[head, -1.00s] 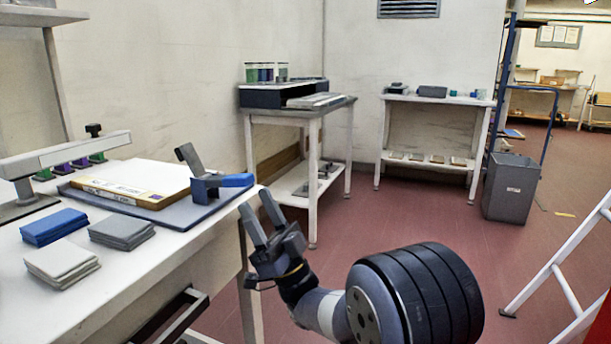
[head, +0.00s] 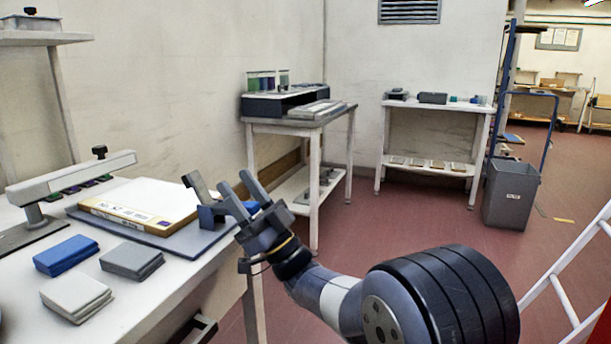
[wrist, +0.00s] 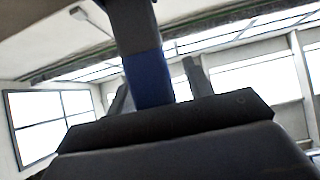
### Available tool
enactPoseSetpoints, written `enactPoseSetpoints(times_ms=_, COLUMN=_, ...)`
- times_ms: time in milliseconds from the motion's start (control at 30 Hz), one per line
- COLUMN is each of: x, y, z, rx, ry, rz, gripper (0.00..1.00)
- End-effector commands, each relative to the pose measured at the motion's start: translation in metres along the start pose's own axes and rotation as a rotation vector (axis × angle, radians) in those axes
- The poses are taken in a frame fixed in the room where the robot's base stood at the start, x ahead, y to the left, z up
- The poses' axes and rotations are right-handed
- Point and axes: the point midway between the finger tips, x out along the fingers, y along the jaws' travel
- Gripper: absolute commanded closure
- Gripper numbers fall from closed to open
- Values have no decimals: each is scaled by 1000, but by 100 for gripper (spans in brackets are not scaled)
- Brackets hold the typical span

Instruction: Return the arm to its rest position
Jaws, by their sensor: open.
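My gripper (head: 242,190) is open, with its two fingers apart and pointing up and to the left. Nothing shows between the fingers in the head view. It is in front of the right end of the white table (head: 190,285) and overlaps the blue and grey clamp-like tool (head: 203,205) in the picture. Whether it touches that tool I cannot tell. In the wrist view, the fingers (wrist: 157,88) point up toward bright windows, and a dark and blue bar (wrist: 145,55) crosses the picture between them.
On the table are a board stack (head: 140,203) on a blue-grey mat, blue pads (head: 66,255), grey pads (head: 131,260) and white pads (head: 76,297). A grey bin (head: 511,194) and a white ladder (head: 560,285) stand at right. Red floor (head: 400,220) is clear between.

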Motion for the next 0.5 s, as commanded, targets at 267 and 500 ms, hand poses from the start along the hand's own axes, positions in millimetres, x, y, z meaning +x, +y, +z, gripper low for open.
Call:
enactPoseSetpoints(times_ms=267, x=4, y=0, z=-3, rx=-1, ry=-50, rz=0, gripper=51)
enactPoseSetpoints(times_ms=500, x=3, y=0, z=-2, rx=-1, ry=-56, rz=0, gripper=51)
